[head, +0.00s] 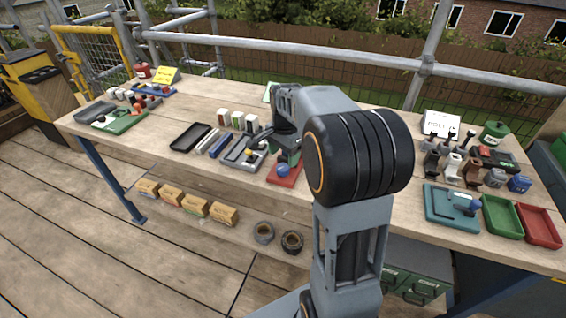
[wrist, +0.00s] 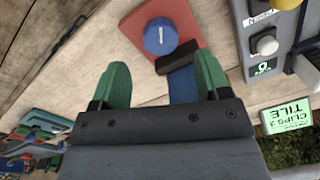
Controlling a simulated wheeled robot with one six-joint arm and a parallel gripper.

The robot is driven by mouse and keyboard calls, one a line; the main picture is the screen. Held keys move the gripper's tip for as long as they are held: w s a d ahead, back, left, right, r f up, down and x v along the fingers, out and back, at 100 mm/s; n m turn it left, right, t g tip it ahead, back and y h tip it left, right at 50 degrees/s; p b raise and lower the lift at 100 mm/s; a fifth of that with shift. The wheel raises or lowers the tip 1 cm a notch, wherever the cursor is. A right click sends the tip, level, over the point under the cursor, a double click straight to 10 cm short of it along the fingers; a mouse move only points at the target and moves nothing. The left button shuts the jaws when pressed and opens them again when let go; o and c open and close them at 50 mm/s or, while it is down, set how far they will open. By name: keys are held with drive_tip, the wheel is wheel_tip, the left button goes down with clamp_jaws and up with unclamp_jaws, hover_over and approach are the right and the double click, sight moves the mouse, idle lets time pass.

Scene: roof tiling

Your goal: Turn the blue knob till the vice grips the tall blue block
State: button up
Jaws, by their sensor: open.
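The blue knob (wrist: 160,36), round with a white mark on its top, sits on the red vice base (wrist: 188,22) at the top of the wrist view. A dark bar, apparently a vice jaw, crosses just below it. A blue block (wrist: 183,86) stands against that bar, its lower part hidden behind my gripper. My gripper (wrist: 162,76) is open with green fingertips, the block showing between them near the right finger; I cannot tell whether they touch. The knob lies beyond the fingertips. In the head view, the red base (head: 284,180) and knob (head: 283,170) show beside my arm.
A grey vice (head: 243,152) and a black tray (head: 190,138) lie to the left on the wooden bench. A grey panel with buttons (wrist: 264,45) is close right in the wrist view.

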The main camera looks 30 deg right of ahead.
sight(284, 168)
wheel_tip(284, 168, up, 8)
drive_tip(key=shift+s+r+p, duration=0.15)
drive_tip(key=shift+p, duration=0.3)
drive_tip(key=shift+d, duration=0.1)
